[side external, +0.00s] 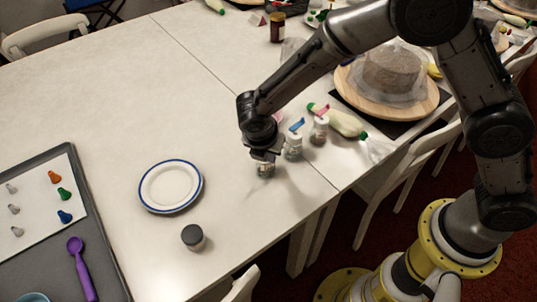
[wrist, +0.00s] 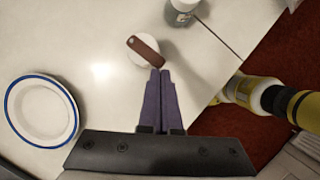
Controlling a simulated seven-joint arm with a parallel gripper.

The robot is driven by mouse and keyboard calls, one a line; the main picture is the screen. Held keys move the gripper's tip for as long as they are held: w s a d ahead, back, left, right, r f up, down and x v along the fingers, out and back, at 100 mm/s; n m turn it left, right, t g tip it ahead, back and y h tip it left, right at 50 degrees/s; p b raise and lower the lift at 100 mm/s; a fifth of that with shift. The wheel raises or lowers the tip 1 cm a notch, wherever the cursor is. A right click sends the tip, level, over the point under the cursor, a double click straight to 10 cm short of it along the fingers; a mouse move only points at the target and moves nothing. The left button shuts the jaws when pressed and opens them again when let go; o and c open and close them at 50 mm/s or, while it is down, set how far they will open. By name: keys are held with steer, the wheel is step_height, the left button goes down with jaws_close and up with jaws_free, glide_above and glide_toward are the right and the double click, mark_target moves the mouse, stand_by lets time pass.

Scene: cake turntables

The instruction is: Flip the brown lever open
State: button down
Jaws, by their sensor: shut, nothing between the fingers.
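A small jar (side external: 265,171) stands on the white table under my gripper (side external: 264,157), which mostly hides it in the side view. In the wrist view, the round white lid (wrist: 138,59) of this jar carries a brown lever (wrist: 146,50). The lever lies across the lid, slanting from upper left to lower right; how far it is raised is hard to tell. My gripper (wrist: 159,72), with purple fingers, is shut and empty. Its tips are at the lever's lower right end; whether they touch is unclear.
Jars with a blue lever (side external: 297,125) and a pink-red lever (side external: 321,110) stand just right of my gripper. A blue-rimmed plate (side external: 171,186) and a dark-lidded jar (side external: 193,238) stand left. A cake turntable (side external: 400,108) is at upper right. The table's near edge is close.

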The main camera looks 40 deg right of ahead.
steer(key=shift+s+d+n, duration=0.1)
steer(key=shift+d+n, duration=0.15)
steer(key=shift+n, duration=0.15)
steer(key=w+d+n+t+y, duration=0.2)
steer(key=w+d+n+y, duration=0.1)
steer(key=d+n, duration=0.4)
steer(key=n, duration=0.3)
stand_by(0.6)
steer(key=shift+a, duration=0.1)
steer(key=shift+w+a, duration=0.3)
steer(key=shift+a, duration=0.35)
steer(key=shift+s, duration=0.1)
